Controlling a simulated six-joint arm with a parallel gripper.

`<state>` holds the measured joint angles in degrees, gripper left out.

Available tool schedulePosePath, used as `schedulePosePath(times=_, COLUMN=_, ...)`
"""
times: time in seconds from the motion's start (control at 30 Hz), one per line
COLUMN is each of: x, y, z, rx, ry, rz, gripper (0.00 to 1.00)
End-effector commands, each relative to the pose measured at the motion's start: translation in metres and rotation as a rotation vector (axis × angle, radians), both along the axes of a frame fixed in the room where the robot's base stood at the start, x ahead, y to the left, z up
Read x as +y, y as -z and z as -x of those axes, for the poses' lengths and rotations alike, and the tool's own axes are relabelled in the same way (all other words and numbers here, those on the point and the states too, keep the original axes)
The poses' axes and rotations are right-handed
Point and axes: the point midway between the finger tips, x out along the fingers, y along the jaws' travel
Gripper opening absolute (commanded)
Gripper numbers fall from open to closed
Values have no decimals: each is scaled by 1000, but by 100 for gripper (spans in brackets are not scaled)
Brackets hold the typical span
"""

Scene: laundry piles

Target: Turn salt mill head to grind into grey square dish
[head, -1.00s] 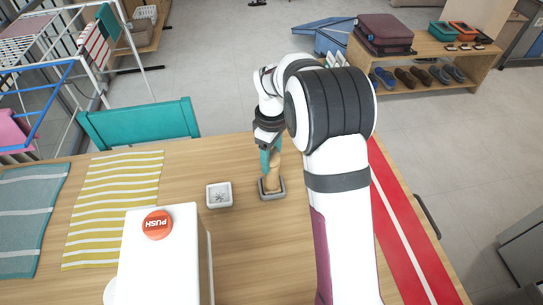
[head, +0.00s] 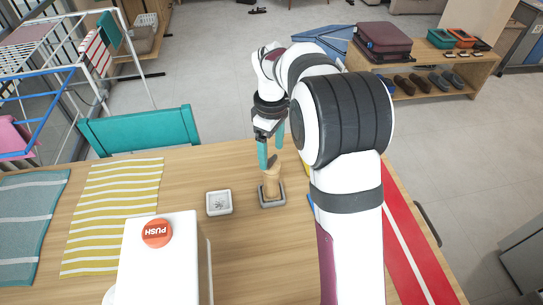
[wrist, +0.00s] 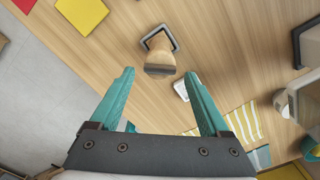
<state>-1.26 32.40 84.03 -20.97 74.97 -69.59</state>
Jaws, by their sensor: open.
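The salt mill (head: 272,183) is a light wooden body that stands upright in a dark grey square holder (head: 282,202). In the wrist view the mill (wrist: 160,52) shows a dark band near its top. Left of it in the head view is a small pale grey square dish (head: 219,209) with some specks or a mark inside; part of it shows in the wrist view (wrist: 181,90). My gripper (head: 271,154) is open, with teal fingers. It hangs just above the mill and seems apart from it. In the wrist view the mill lies beyond the gap between the fingertips (wrist: 160,74).
A white box with an orange PUSH button (head: 157,233) stands at the front left of the wooden table. A yellow striped cloth (head: 112,215) and a teal cloth (head: 30,220) lie left. A red runner (head: 420,240) lies right.

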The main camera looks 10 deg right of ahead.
Motion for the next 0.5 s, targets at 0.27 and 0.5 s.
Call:
schedulePosePath(times=0.27, x=0, y=-4, z=0, rx=-1, ry=0, rz=1, gripper=80)
schedulePosePath(times=0.5, x=0, y=-11, z=0, rx=-2, ry=-492, rz=1, gripper=80)
